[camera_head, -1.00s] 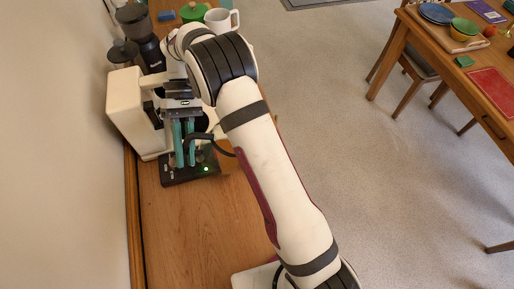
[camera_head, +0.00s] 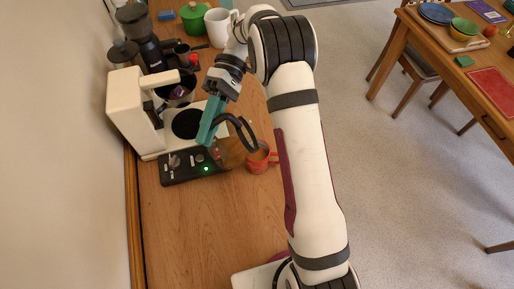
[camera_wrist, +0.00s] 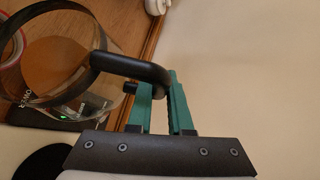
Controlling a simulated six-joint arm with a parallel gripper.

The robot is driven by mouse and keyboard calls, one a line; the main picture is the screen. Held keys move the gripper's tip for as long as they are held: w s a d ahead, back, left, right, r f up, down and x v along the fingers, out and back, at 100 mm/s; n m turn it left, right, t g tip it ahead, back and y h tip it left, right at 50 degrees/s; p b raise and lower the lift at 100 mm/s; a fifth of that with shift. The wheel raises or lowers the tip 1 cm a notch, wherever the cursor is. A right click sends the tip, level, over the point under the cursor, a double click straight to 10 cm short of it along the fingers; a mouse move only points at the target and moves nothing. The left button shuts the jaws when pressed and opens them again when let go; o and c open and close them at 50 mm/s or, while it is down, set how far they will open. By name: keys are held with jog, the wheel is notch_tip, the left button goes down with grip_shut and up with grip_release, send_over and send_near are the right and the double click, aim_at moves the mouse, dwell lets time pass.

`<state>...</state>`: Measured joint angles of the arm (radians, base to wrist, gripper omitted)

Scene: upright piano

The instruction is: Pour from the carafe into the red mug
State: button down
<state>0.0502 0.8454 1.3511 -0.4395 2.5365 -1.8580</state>
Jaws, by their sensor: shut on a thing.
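My gripper (camera_head: 213,121) is shut on the black handle of the glass carafe (camera_head: 229,153). In the wrist view the teal fingers (camera_wrist: 168,103) close on the handle, and the carafe (camera_wrist: 70,98) shows at left with brown visible through its glass. The red mug (camera_head: 258,166) stands on the wooden counter just right of the carafe in the head view. A red rim, likely the mug (camera_wrist: 10,50), shows at the wrist view's left edge. The carafe overlaps the mug's left side in the head view; I cannot tell its height or whether they touch.
The white coffee machine (camera_head: 130,112) stands at left, its dark round plate bare and a green light lit on its base. A black grinder (camera_head: 146,45), green pot (camera_head: 195,17) and white mug (camera_head: 218,28) stand behind. The counter in front is clear.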

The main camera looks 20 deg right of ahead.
jog(key=shift+d+r+y, duration=0.3)
jog(key=shift+d+r, duration=0.1)
jog(key=shift+r, duration=0.05)
jog(key=shift+d+r+n, duration=0.2)
jog(key=shift+d+n, duration=0.05)
jog(key=shift+n, duration=0.05)
dwell(0.3)
dwell(0.9)
jog(key=a+f+m+t+h, duration=0.1)
jog(key=a+f+m+h, duration=0.4)
jog(key=a+f+h, duration=0.4)
notch_tip(320, 180, up, 6)
jog(key=a+m+h, duration=0.1)
jog(key=a, duration=0.1)
jog(key=shift+a+h, duration=0.15)
jog(key=shift+h, duration=0.15)
